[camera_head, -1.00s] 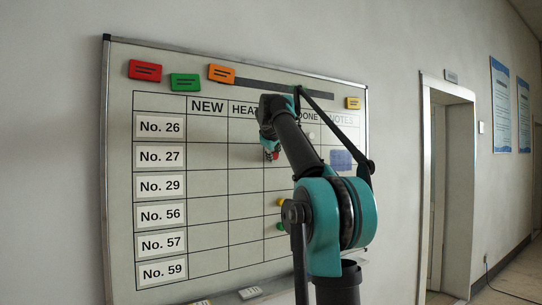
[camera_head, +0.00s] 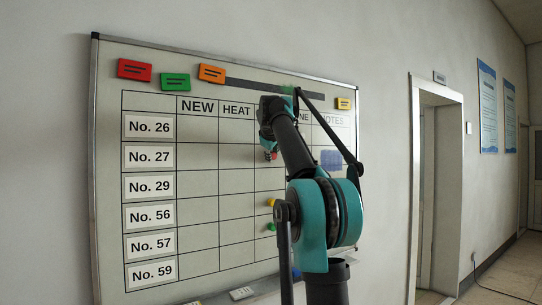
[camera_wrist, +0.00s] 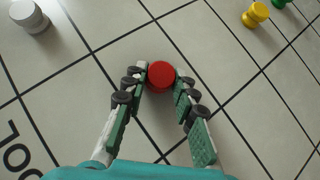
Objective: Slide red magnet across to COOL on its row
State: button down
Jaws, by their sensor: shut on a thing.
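My gripper (camera_wrist: 163,78) is shut on the red magnet (camera_wrist: 161,76), a round knob held between its fingertips at the whiteboard (camera_head: 110,75). In the wrist view the magnet lies inside a cell in line with the partly cut-off COOL header (camera_wrist: 18,155), apart from the grid lines. In the head view the red magnet (camera_head: 272,155) shows small below my arm's end, level with the No. 27 label (camera_head: 149,157), one column right of HEAT (camera_head: 236,111). My arm hides the COOL header there. Whether the magnet touches the board is hard to tell.
A white magnet (camera_wrist: 28,14) is one row up, in the neighbouring column. A yellow magnet (camera_head: 271,202) and a green magnet (camera_head: 271,227) sit lower, in the same column as the red one. Coloured tags line the board's top. A doorway (camera_head: 425,190) stands to the right.

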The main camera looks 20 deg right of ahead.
jog(key=shift+w, duration=0.1)
jog(key=c, duration=1.1)
grip_release()
jog(key=shift+f, duration=0.1)
jog(key=shift+c, duration=0.2)
jog(key=v, duration=1.2)
jog(key=s+a+f+m+g+y, duration=0.15)
jog(key=s+f, duration=0.25)
jog(key=f, duration=1.4)
jog(key=s+a+f+m+g, duration=0.1)
jog(key=s+f+m+g, duration=0.2)
jog(key=f, duration=1.6)
jog(key=s+a+f+m+g+y, duration=0.1)
jog(key=s+a+f, duration=0.1)
jog(key=s+f, duration=1.3)
jog(key=s+a+f+m+g+y, duration=0.1)
jog(key=s+a+f+m, duration=0.1)
jog(key=s+f, duration=1.3)
notch_tip(320, 180, down, 2)
jog(key=shift+f+g, duration=0.1)
jog(key=shift+g, duration=0.25)
